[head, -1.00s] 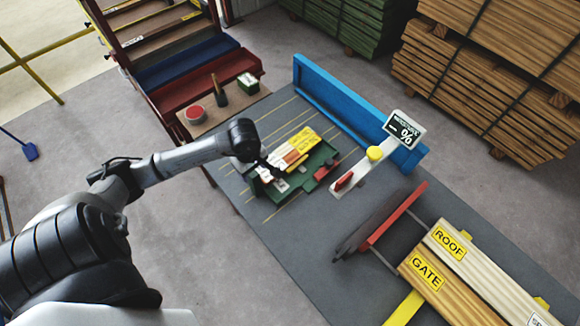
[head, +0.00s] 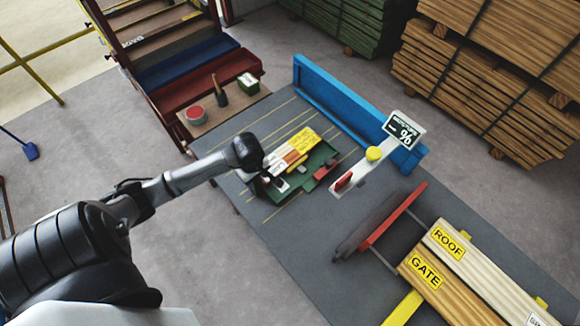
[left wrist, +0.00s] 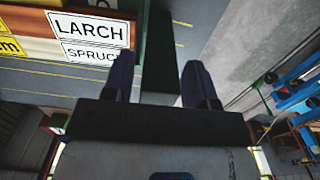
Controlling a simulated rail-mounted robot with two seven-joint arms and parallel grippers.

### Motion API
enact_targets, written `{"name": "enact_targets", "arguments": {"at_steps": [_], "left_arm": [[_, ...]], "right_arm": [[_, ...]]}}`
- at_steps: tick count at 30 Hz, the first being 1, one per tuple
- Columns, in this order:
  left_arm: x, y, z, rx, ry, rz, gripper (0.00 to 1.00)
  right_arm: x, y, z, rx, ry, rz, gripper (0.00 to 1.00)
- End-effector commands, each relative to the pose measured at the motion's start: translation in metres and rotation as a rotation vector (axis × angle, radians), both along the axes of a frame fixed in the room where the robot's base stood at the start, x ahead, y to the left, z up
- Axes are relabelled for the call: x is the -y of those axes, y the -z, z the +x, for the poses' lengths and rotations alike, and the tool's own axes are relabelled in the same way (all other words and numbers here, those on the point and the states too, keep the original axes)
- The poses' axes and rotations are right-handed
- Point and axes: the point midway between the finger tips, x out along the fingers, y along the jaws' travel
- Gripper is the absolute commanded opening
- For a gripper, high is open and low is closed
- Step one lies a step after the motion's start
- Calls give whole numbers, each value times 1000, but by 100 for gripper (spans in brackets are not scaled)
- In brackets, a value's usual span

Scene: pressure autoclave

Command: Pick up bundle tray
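The bundle tray (head: 319,158) is a dark green tray on the grey table, holding short wood pieces with white and yellow labels. My left gripper (head: 272,183) is at the tray's near left end, and the arm partly hides that end. In the left wrist view, my left gripper (left wrist: 158,75) has its two dark fingers apart. A dark green strip, seemingly part of the tray (left wrist: 158,45), lies between them, with a narrow gap visible on each side. Labels reading LARCH and SPRUCE show beside the left finger. My right gripper is not in view.
A meter with a % display (head: 404,130) and a blue fence (head: 345,105) stand beyond the tray. A red-framed rack (head: 392,217) and boards labelled ROOF (head: 448,243) and GATE (head: 426,274) lie to the right. A side shelf (head: 225,106) holds a red tin.

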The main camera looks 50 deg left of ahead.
Motion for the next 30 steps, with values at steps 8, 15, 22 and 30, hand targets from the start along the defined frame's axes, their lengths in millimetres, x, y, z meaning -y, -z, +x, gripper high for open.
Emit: {"name": "enact_targets", "arguments": {"at_steps": [8, 15, 22, 30], "left_arm": [[0, 0, 0, 0, 0, 0, 26], [0, 0, 0, 0, 0, 0, 3], [0, 0, 0, 0, 0, 0, 0], [0, -2, 2, 7, 0, 1, 0]], "right_arm": [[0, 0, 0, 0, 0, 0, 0], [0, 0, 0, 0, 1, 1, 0], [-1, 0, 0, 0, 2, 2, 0], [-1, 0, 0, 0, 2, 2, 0]]}}
